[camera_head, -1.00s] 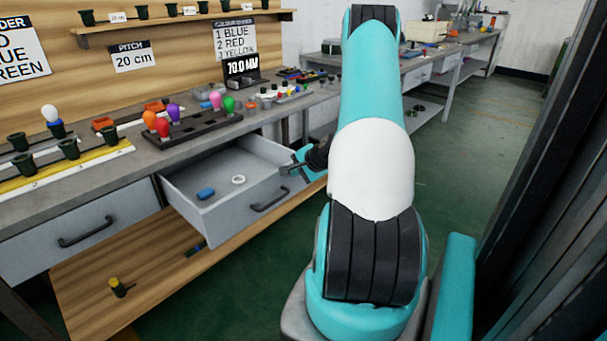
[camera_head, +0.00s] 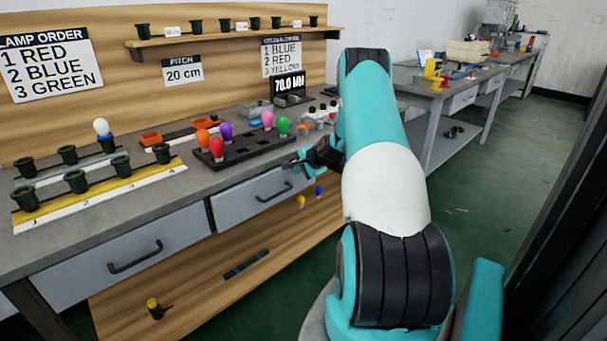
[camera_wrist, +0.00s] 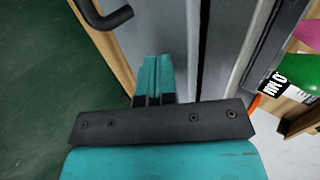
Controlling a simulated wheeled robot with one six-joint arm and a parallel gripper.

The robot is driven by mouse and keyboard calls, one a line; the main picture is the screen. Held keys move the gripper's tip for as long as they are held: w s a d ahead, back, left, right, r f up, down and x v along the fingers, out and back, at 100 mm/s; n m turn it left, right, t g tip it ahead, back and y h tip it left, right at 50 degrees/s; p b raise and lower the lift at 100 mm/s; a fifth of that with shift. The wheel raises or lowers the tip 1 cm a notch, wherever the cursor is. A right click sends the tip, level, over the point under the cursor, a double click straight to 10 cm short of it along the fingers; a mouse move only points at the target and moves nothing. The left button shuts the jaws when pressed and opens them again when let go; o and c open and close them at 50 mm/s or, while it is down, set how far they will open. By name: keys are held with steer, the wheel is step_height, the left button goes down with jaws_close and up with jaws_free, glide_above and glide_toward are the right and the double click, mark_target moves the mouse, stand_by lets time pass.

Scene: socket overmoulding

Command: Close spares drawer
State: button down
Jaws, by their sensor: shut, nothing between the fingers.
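The spares drawer (camera_head: 262,202) is the grey drawer on the right of the bench in the head view. Its front sits about flush under the worktop and its inside is hidden; I cannot tell if a thin gap remains. Its dark handle (camera_head: 274,193) also shows at the top of the wrist view (camera_wrist: 108,18). My gripper (camera_head: 289,164) is near the upper right of the drawer front, by the worktop edge. In the wrist view its teal fingers (camera_wrist: 153,78) are together and empty against or just before the grey front; contact is unclear.
A second grey drawer (camera_head: 130,250) to the left is shut. On the worktop stand a dark rack (camera_head: 240,150) with coloured lamps and a yellow strip (camera_head: 90,195) with dark sockets. Small parts lie on the lower wooden shelf (camera_head: 210,285). Green floor is free at right.

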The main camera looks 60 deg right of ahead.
steer(key=shift+w+d+r, duration=0.1)
steer(key=shift+w+d, duration=0.05)
steer(key=shift+w, duration=0.4)
steer(key=shift+w+d+r, duration=0.1)
steer(key=shift+w, duration=0.45)
